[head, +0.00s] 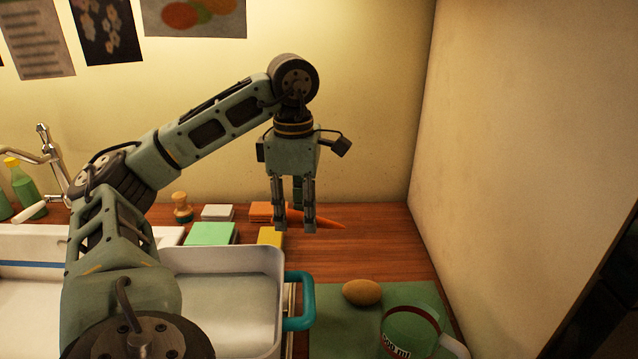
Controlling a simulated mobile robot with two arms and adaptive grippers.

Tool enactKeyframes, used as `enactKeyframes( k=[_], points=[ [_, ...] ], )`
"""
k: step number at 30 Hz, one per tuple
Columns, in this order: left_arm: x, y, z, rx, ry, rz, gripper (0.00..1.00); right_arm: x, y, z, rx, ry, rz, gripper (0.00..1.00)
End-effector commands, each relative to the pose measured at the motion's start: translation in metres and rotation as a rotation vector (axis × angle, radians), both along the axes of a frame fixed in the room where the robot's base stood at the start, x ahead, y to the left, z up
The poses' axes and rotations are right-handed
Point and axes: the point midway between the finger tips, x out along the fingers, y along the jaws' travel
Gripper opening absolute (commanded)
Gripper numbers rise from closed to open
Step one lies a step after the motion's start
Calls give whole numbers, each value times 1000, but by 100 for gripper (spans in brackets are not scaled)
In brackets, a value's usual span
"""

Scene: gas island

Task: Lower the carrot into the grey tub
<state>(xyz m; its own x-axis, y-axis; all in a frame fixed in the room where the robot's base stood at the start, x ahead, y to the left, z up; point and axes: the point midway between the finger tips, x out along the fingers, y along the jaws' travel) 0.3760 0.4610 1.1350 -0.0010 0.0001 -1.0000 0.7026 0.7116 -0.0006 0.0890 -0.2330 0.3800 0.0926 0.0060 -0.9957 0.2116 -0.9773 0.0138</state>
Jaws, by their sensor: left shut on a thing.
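The carrot (325,220) is orange and tapers to a point on the right. It shows at and behind the fingers of my left gripper (296,226), above the back of the wooden counter. My left gripper points down and is shut on the carrot; the fingers hide part of it. A pale grey tub (277,275) with a teal handle stands in front of and to the left of the gripper, at a lower place in the picture. My left arm hides the tub's left part. My right gripper is out of view.
A potato (361,292) and a clear measuring jug (411,335) stand on a green mat (335,335) right of the tub. Sponges, including a green one (211,233), lie behind the tub. A wall (520,150) closes the right side; the counter (385,245) beside it is bare.

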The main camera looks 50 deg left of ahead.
Motion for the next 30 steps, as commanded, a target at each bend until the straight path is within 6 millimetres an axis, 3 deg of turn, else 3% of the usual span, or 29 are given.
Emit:
enactKeyframes(
  k=[10, 21, 30],
  points=[
    [-69, 1, 13, 4, -1, 5, 0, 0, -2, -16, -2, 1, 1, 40],
    [-143, 0, 13, 4, -1, 8, 0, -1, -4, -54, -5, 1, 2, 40],
    [-189, -1, 13, 2, -2, 4, 0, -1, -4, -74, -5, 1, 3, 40]
  ],
)
